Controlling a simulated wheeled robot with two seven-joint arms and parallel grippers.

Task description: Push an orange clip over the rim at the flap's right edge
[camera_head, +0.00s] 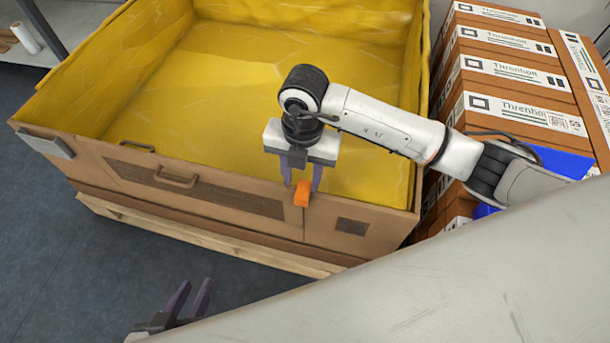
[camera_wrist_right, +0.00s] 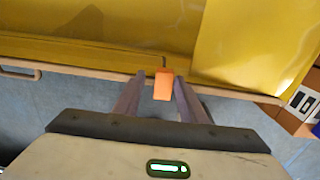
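The orange clip (camera_head: 303,194) sits at the front rim of the large brown box (camera_head: 350,205), at the right edge of the front flap (camera_head: 195,190). In the right wrist view the clip (camera_wrist_right: 163,85) lies between the fingertips, close to one finger with a small gap to the other. My right gripper (camera_head: 301,182) points down over the rim, its purple-grey fingers spread; it also shows in the right wrist view (camera_wrist_right: 160,82). I cannot tell whether the clip is fully seated. My left gripper (camera_head: 192,290) is open and empty, low in front of the box.
A yellow liner (camera_head: 210,75) covers the box's inside. A grey clip-like plate (camera_head: 45,142) hangs on the left of the front rim. Stacked brown cartons (camera_head: 500,75) and a blue item (camera_head: 562,165) stand at the right. The floor (camera_head: 60,260) in front is clear.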

